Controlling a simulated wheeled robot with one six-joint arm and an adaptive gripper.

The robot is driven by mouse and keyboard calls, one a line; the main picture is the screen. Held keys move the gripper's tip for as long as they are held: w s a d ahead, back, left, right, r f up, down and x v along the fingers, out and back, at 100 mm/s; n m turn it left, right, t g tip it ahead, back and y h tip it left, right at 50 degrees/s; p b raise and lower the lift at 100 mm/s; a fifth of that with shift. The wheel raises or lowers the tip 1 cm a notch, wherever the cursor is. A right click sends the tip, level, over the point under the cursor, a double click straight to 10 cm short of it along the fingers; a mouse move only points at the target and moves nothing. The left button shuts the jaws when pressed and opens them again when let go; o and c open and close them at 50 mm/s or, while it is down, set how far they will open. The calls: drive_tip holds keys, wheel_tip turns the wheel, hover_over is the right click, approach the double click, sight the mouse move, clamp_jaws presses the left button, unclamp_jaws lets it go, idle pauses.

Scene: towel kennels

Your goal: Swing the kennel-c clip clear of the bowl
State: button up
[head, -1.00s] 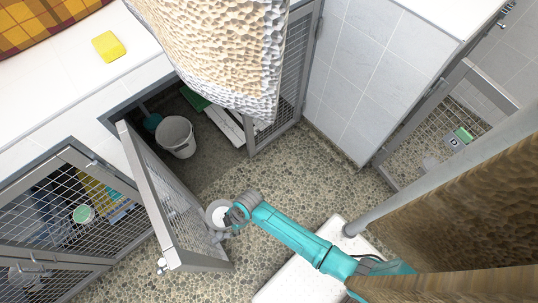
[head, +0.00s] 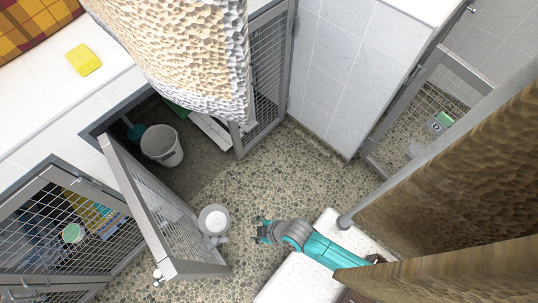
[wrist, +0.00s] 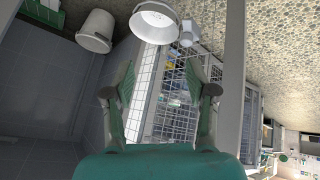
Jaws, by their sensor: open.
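A white bowl (head: 213,219) sits against the mesh of the open kennel door (head: 145,205), on its right side in the head view. A small grey clip (head: 222,240) shows just below the bowl there. In the wrist view the bowl (wrist: 155,20) is at the top, with the pale clip (wrist: 188,34) touching or close to its right side; I cannot tell which. No kennel-c label is readable. My gripper (head: 261,231) is open and empty, a short gap to the right of the bowl. In the wrist view its fingers (wrist: 160,82) are spread below the bowl.
A grey bucket (head: 162,146) stands inside the open kennel. A closed mesh door (head: 75,225) is at the left. A textured hanging towel (head: 195,55) hides the top centre, and a brown panel (head: 450,190) fills the right. Pebbled floor (head: 255,185) is free around my gripper.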

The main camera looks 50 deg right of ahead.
drive_tip(key=s+d+r+m+t, duration=0.1)
drive_tip(key=s+d+r+m, duration=0.1)
drive_tip(key=r, duration=0.3)
drive_tip(key=shift+s+d+r+t+h, duration=0.25)
drive_tip(key=shift+s+t+h, duration=0.15)
drive_tip(key=shift+s, duration=0.5)
drive_tip(key=s+d+r+m+t+h, duration=0.1)
drive_tip(key=s+d+r+m+t, duration=0.1)
drive_tip(key=r, duration=1.1)
drive_tip(key=s+d+r+m+t, duration=0.1)
drive_tip(key=s+r+m+t, duration=0.3)
drive_tip(key=r, duration=1)
drive_tip(key=s, duration=0.3)
drive_tip(key=shift+d+r+m+h, duration=0.3)
drive_tip(key=shift+d+h, duration=0.05)
drive_tip(key=shift+h, duration=0.05)
drive_tip(key=shift+s, duration=0.2)
